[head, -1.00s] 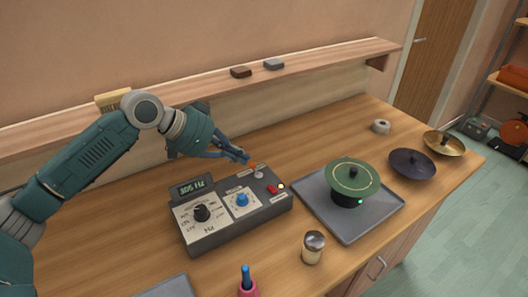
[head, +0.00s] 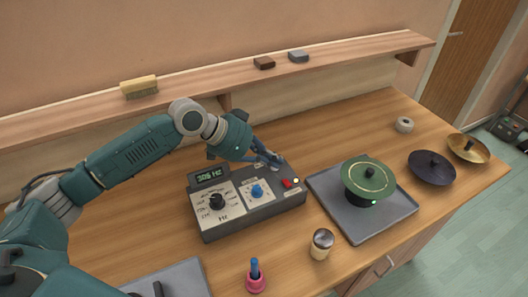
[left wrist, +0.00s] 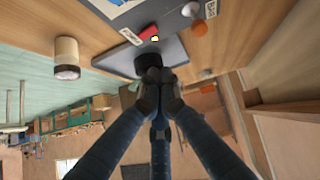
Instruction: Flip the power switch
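The grey control box (head: 232,226) stands on the bench with a lit "305 Hz" display (head: 210,176), a black dial (head: 217,201) and a blue knob (head: 257,191). A red switch (head: 287,183) sits at its right end, beside a small glowing light (head: 296,181). The switch also shows in the left wrist view (left wrist: 148,32). My left gripper (head: 274,160) hangs over the box's back right part, behind the red switch; its fingertips (left wrist: 156,80) come together with nothing visible between them. They appear apart from the switch, and hide part of the box top. My right gripper is out of view.
A grey tray (head: 352,222) with a green disc (head: 369,179) lies right of the box. A lidded jar (head: 321,244) and a pink holder (head: 255,284) stand in front. Dark (head: 432,167) and brass (head: 468,149) discs lie at right. A shelf (head: 200,85) runs behind.

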